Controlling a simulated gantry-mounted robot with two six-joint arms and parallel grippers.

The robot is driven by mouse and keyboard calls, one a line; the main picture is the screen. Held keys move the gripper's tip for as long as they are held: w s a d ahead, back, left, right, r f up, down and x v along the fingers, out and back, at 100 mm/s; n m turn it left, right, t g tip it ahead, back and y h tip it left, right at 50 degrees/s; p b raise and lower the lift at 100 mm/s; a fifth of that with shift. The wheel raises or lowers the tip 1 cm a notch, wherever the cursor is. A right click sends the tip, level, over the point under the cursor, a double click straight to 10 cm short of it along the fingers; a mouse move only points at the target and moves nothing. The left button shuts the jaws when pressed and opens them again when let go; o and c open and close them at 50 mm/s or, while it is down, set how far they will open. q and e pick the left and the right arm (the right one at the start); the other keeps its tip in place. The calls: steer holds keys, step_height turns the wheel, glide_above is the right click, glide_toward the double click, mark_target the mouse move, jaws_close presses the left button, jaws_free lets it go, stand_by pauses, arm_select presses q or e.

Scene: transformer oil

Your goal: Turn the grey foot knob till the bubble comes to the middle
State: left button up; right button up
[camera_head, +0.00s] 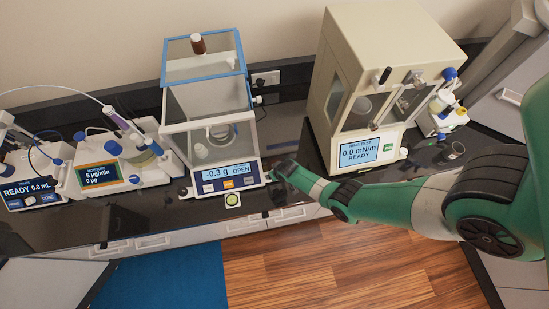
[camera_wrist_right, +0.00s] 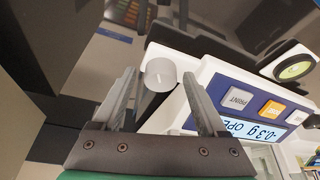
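The balance (camera_head: 212,125) stands on the dark bench, its display reading -0.3 g OPEN. Its round green bubble level (camera_head: 233,199) sits at the front edge and shows larger in the right wrist view (camera_wrist_right: 295,68); I cannot tell where the bubble lies. The grey foot knob (camera_wrist_right: 160,75) is a short round cylinder beside the balance's front corner in the right wrist view. My right gripper (camera_wrist_right: 165,88) is open, its fingers on either side of the knob with gaps visible. In the head view the right gripper (camera_head: 274,174) hides the knob at the balance's front right corner. My left gripper is out of view.
A beige tension tester (camera_head: 365,75) reading 0.0 mN/m READY stands right of the balance. A titrator (camera_head: 103,172) and another instrument stand to the left. The bench front edge is close to my right gripper. A small dark cup (camera_head: 453,151) stands at right.

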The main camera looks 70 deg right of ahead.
jaws_close()
steer(key=shift+n, duration=0.5)
steer(key=n+y, duration=0.1)
steer(key=n, duration=0.1)
steer(key=shift+d+n+t, duration=0.1)
steer(key=shift+n+t, duration=0.2)
steer(key=shift+t, duration=0.1)
steer(key=shift+d+n+y+b, duration=0.1)
steer(key=shift+n+y+b, duration=0.55)
steer(key=shift+n, duration=0.55)
steer(key=shift+n+y+b, duration=0.55)
steer(key=shift+n+b, duration=0.15)
steer(key=shift+n, duration=0.8)
steer(key=shift+o, duration=0.7)
jaws_free()
